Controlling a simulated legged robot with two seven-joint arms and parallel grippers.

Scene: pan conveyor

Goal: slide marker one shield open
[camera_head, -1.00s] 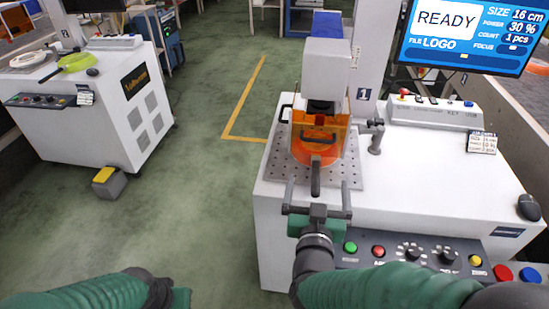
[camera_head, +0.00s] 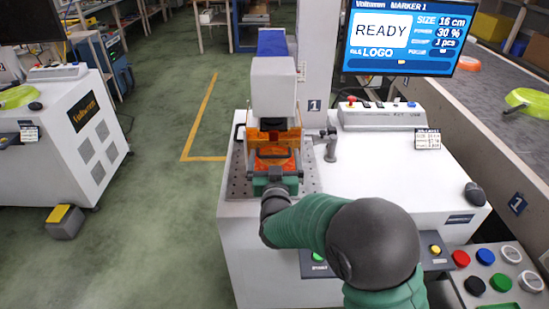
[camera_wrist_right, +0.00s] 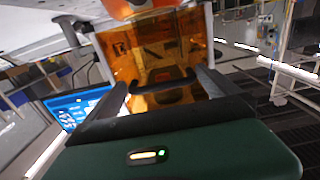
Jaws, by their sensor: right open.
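Marker one (camera_head: 287,90) is the white machine with a laser head above a perforated plate (camera_head: 238,185). Its orange see-through shield (camera_head: 268,138) hangs below the head, in front of an orange pan (camera_head: 262,163) that is partly hidden. In the right wrist view the shield (camera_wrist_right: 120,52) fills the middle, with a dark bar handle (camera_wrist_right: 165,84) across its front. My right gripper (camera_head: 273,168) is at the shield's front. In the wrist view its open fingers (camera_wrist_right: 165,88) lie on either side of the handle; contact cannot be told. My left gripper is out of view.
The marker one screen (camera_head: 408,42) reads READY. A clamp post (camera_head: 331,146) stands right of the plate, and a control box (camera_head: 380,116) behind. A conveyor (camera_head: 470,110) carrying pans runs at the right. A second machine (camera_head: 70,120) stands left across open floor.

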